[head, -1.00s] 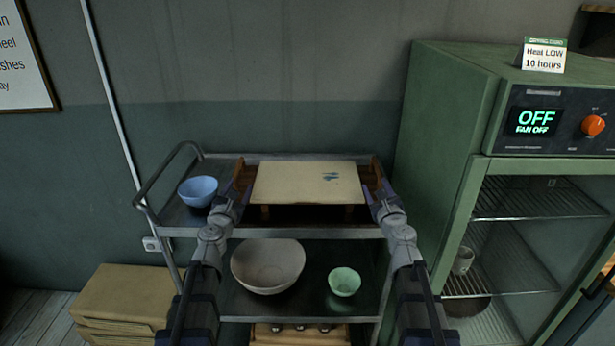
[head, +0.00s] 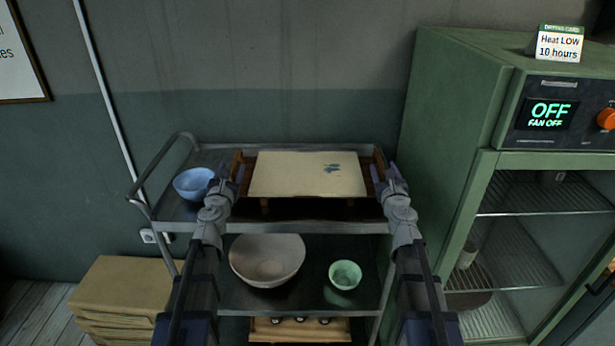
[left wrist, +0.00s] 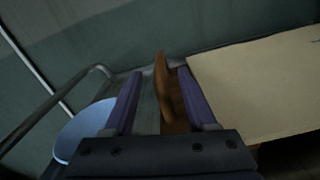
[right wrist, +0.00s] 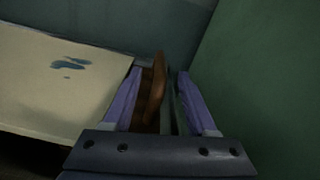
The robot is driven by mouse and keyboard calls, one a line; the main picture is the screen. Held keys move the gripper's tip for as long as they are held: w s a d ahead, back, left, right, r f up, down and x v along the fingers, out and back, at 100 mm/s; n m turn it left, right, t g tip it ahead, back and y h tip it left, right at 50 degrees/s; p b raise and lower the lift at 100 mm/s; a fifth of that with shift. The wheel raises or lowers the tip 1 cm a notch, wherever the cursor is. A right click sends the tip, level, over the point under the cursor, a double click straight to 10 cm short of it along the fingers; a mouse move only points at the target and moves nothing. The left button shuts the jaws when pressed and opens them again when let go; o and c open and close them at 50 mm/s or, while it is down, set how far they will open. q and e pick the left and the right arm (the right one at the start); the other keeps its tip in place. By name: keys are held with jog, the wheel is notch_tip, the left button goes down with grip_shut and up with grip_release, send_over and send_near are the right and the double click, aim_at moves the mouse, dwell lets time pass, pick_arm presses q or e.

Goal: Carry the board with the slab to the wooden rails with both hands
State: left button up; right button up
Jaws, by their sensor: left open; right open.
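Whether the fingers touch the wood cannot be told.
A blue bowl (head: 193,183) stands close to the left gripper. The lower shelf holds a large grey bowl (head: 266,262) and a small green bowl (head: 345,274). The green drying cabinet (head: 450,130) stands close on the right.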

aim_at(239, 151)
pick_arm(q)
jog(key=w, duration=0.7)
pick_arm(e)
jog(key=w, duration=0.7)
pick_arm(q)
jog(key=shift+s, duration=0.1)
jog(key=shift+c, duration=0.3)
pick_arm(e)
jog(key=shift+s, duration=0.1)
jog(key=shift+c, duration=0.3)
pick_arm(q)
grip_shut()
pick_arm(e)
grip_shut()
